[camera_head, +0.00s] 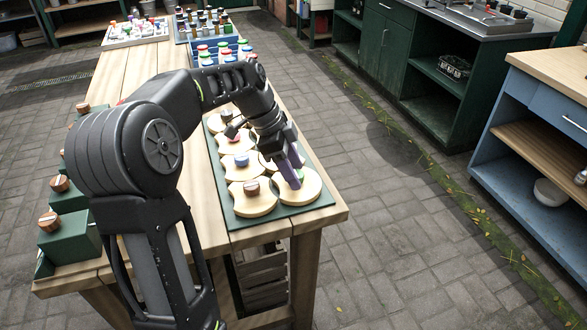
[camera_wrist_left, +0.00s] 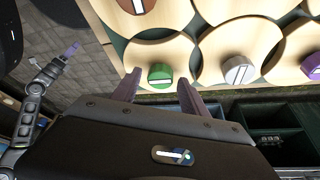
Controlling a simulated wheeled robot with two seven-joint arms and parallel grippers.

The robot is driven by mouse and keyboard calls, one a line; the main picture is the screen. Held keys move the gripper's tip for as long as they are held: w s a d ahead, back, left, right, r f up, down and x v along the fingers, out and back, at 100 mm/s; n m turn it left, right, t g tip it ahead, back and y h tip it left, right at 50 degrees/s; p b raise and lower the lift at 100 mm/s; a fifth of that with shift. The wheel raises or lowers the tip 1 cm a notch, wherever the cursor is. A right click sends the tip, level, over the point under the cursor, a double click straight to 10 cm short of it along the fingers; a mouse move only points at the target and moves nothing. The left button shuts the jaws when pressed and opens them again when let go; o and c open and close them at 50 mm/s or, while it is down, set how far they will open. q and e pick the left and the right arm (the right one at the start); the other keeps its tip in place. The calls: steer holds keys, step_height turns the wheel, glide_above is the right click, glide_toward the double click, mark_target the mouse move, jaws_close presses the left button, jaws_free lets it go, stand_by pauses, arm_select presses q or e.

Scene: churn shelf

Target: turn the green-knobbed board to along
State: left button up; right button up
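The green-knobbed board (camera_head: 309,188) is a pale wooden disc at the near right corner of a green mat. Its green knob (camera_wrist_left: 160,76) carries a white stripe, running roughly left to right in the left wrist view. My left gripper (camera_head: 293,168) is over this board, fingers pointing down, and partly hides the knob in the head view. In the left wrist view its two purple fingers (camera_wrist_left: 158,88) are apart, with the knob between their tips; I cannot tell whether they touch it. What looks like my right gripper (camera_wrist_left: 72,49) shows small at the left there.
Other knobbed boards lie close by, including a brown-knobbed one (camera_head: 252,204) and a blue-knobbed one (camera_head: 238,173). Green blocks with brown knobs (camera_head: 70,235) line the table's left edge. A blue crate (camera_head: 243,45) of bottles stands farther back. Open floor lies to the right.

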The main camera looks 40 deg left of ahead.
arm_select(q)
steer(key=shift+r, duration=0.1)
steer(key=v, duration=0.7)
steer(key=shift+s+r, duration=0.1)
steer(key=shift+r, duration=0.2)
stand_by(0.4)
